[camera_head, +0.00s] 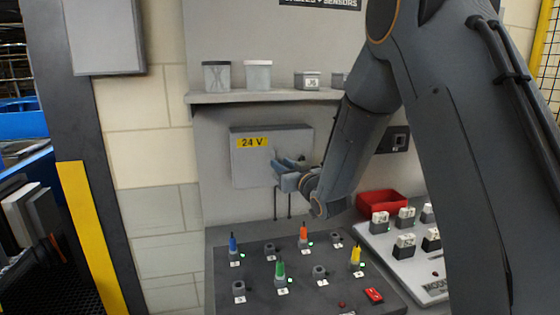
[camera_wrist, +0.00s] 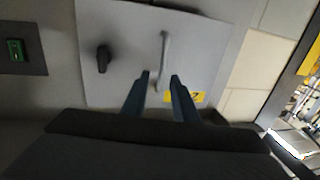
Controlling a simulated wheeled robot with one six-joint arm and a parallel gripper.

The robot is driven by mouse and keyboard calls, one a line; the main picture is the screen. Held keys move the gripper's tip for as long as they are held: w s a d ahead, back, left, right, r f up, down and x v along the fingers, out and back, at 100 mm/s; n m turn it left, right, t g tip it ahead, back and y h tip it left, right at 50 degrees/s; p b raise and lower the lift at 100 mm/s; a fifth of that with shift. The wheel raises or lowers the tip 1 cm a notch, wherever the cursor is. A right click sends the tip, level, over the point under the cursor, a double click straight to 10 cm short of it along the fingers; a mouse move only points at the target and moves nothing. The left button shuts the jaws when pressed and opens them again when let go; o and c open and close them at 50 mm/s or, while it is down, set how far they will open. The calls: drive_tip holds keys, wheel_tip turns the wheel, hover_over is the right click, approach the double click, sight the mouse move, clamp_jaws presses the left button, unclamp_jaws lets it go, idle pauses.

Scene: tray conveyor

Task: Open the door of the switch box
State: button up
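The switch box (camera_head: 244,170) is a light grey box on the wall panel with a yellow "24 V" label (camera_head: 252,142). Its door (camera_wrist: 125,25) looks shut in both views. The wrist view shows a pale bar handle (camera_wrist: 164,45) and a dark knob (camera_wrist: 103,58) to its left. My gripper (camera_head: 279,170) is in front of the box's lower right part. Its two fingers (camera_wrist: 160,76) are apart, with the handle's end showing between them in the wrist view. I cannot tell whether they touch the handle. My gripper hides part of the door in the head view.
A shelf (camera_head: 265,97) with small pots is above the box. Below are a dark panel (camera_head: 255,262) with coloured pegs, a light panel (camera_head: 415,270) with switches, and a red bin (camera_head: 382,201). A dark socket (camera_head: 393,139) is right of the box.

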drive_tip(key=shift+x, duration=0.8)
clamp_jaws()
idle(0.9)
